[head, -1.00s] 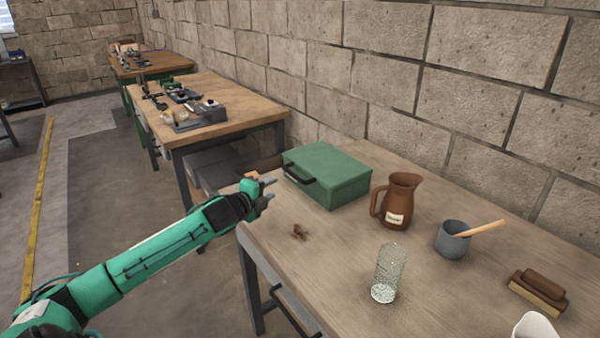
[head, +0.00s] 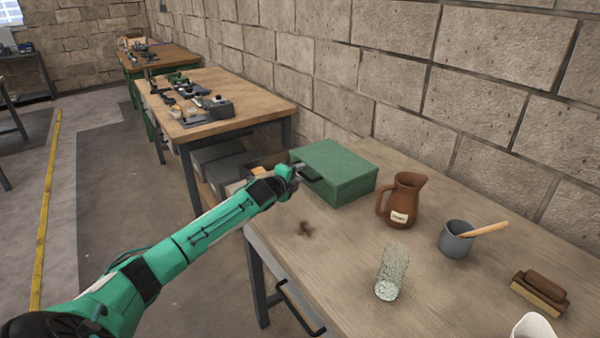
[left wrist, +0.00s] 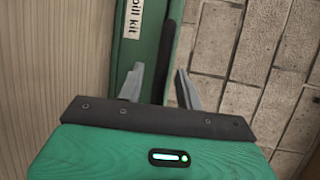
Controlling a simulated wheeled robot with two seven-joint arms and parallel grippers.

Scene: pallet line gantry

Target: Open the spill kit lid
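The spill kit is a green box (head: 345,184) at the back left of the near table, its flat lid (head: 333,160) shut. A dark handle (head: 313,180) is on its front. In the left wrist view the box front (left wrist: 133,50) carries a white label partly reading "pill kit", and the dark handle (left wrist: 166,48) runs along it. My left gripper (head: 300,171) is right at the handle. In the left wrist view its two fingers (left wrist: 160,88) are apart, with the handle's near end seemingly between them; contact cannot be told. My right gripper is not in view.
A brown jug (head: 405,203) stands right of the box. A grey mug (head: 457,241) with a wooden stick, a clear glass (head: 391,272), a brush (head: 540,292) and a white object (head: 534,327) are further right. A small brown stain (head: 306,229) marks the table. A stone wall is behind.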

